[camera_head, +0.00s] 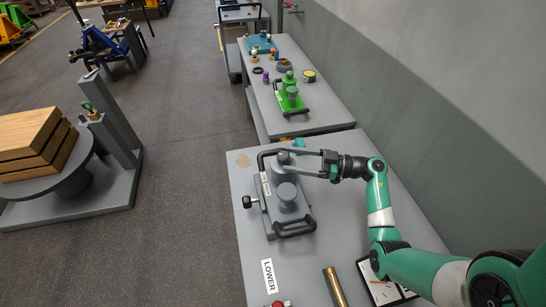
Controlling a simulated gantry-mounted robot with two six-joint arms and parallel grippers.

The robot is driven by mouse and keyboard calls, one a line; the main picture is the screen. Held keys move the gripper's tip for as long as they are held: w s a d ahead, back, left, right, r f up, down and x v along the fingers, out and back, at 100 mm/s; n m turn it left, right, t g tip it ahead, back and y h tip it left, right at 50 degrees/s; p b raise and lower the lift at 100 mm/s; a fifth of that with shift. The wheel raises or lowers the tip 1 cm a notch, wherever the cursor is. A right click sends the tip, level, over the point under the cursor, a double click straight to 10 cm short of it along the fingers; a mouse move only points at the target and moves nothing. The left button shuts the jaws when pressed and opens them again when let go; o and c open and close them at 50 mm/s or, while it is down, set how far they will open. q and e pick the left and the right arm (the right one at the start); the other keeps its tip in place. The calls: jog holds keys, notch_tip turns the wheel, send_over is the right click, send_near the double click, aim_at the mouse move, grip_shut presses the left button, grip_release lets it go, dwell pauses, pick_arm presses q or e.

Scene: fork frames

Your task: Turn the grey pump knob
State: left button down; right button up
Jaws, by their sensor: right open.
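The grey pump (268,222) stands on the near grey table, with a black handle at its front and a black bar along its back. A large round grey knob (287,193) sits on top of it. A smaller grey round part (282,157) shows behind it, near the fingertips. A black side knob (247,202) sticks out to the left. My right gripper (285,161) reaches in from the right, its two long fingers apart over the back of the pump. Whether a finger touches the smaller part, I cannot tell. My left gripper is out of view.
A "LOWER" label (268,276), a brass cylinder (335,287) and a framed panel (378,284) lie toward the near edge. A second table (325,112) behind holds a green pump (290,99). A grey wall (450,100) runs along the right.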

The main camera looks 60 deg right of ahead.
aim_at(273, 162)
jog(key=b+x, duration=0.1)
jog(key=x, duration=0.5)
jog(key=shift+w+a, duration=0.1)
jog(key=shift+w, duration=0.15)
jog(key=shift+c, duration=0.3)
grip_shut()
